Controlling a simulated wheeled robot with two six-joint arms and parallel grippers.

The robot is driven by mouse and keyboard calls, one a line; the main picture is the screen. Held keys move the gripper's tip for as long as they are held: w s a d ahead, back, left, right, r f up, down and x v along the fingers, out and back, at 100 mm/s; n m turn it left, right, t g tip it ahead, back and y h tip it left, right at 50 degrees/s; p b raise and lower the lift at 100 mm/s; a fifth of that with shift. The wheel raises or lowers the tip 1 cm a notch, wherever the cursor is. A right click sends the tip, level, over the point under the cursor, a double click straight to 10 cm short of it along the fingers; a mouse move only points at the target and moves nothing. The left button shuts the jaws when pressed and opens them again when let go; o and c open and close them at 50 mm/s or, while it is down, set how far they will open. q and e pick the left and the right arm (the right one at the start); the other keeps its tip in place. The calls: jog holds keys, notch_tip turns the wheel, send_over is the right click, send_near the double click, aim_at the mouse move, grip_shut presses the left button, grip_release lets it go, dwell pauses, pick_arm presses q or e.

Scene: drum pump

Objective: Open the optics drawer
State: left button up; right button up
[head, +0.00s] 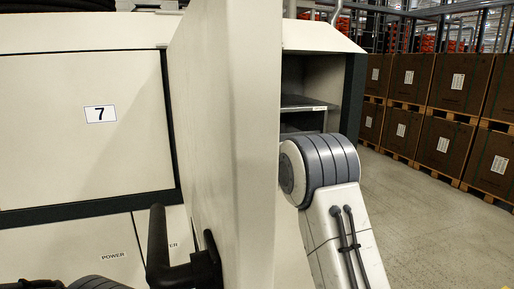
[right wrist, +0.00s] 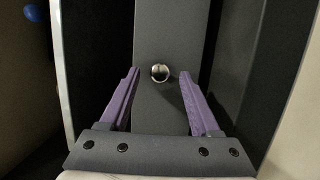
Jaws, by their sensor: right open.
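In the right wrist view a grey drawer front (right wrist: 160,30) carries a small round shiny metal knob (right wrist: 160,72). My right gripper (right wrist: 159,75) is open, with one purple finger on each side of the knob. A gap shows between the knob and each fingertip; I cannot tell the depth. In the head view my right arm reaches into the open compartment (head: 308,72) behind the door. The drawer front, its knob and my right gripper are hidden there. My left gripper is not in view.
An open cream door (head: 225,120) with a black handle (head: 158,245) stands edge-on, close in front of the camera. Left of it is a closed panel marked 7 (head: 60,160). A shelf (head: 302,101) crosses the compartment. Stacked brown boxes (head: 455,85) and free floor (head: 420,225) lie right.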

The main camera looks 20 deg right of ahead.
jog(key=shift+w+d, duration=0.15)
jog(key=shift+w, duration=0.15)
grip_shut()
dwell(1.3)
